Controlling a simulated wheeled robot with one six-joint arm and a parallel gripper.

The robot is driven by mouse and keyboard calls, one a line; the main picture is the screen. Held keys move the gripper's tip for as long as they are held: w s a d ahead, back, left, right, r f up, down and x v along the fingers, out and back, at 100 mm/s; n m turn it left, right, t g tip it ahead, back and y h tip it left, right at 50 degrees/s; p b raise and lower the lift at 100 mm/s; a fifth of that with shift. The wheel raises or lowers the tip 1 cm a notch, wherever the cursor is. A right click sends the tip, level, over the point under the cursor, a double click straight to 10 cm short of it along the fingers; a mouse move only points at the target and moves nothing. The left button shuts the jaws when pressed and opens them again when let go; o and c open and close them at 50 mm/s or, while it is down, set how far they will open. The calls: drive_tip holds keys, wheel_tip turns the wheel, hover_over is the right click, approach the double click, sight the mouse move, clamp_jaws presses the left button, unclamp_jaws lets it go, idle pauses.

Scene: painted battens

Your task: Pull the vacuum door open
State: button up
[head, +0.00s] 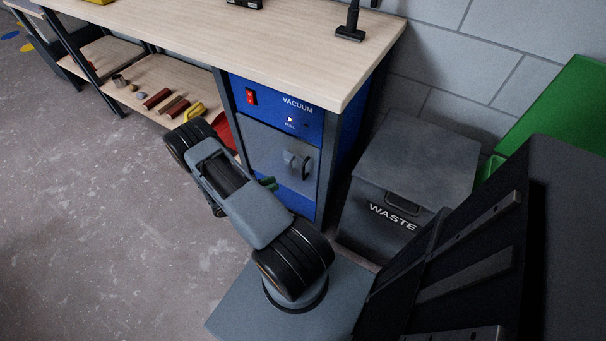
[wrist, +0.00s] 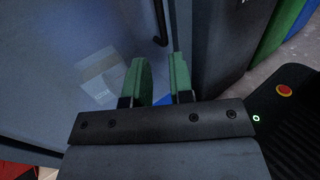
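The vacuum cabinet (head: 279,98) is blue, with a red switch and a "VACUUM" label above its grey door (head: 262,146). The door looks shut, flush with the front. A dark bar handle (head: 305,165) stands out on its right half. In the wrist view the handle (wrist: 161,24) shows at the top, beyond my fingertips, and the door (wrist: 60,60) fills the left. My gripper (wrist: 160,62) has two green fingers, apart with nothing between them. In the head view a green bit of my gripper (head: 268,183) shows low before the door, left of and below the handle; my arm hides the rest.
A grey waste bin (head: 411,160) stands right of the cabinet, with a green container (head: 560,110) beyond it. The wooden worktop (head: 230,40) overhangs the cabinet. A lower shelf (head: 110,60) at left holds small items. Open floor (head: 90,220) lies to the left.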

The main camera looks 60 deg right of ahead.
sight(303, 178)
drive_tip(key=x, duration=1.2)
drive_tip(key=shift+s+d, duration=0.1)
drive_tip(key=shift+s, duration=0.05)
clamp_jaws()
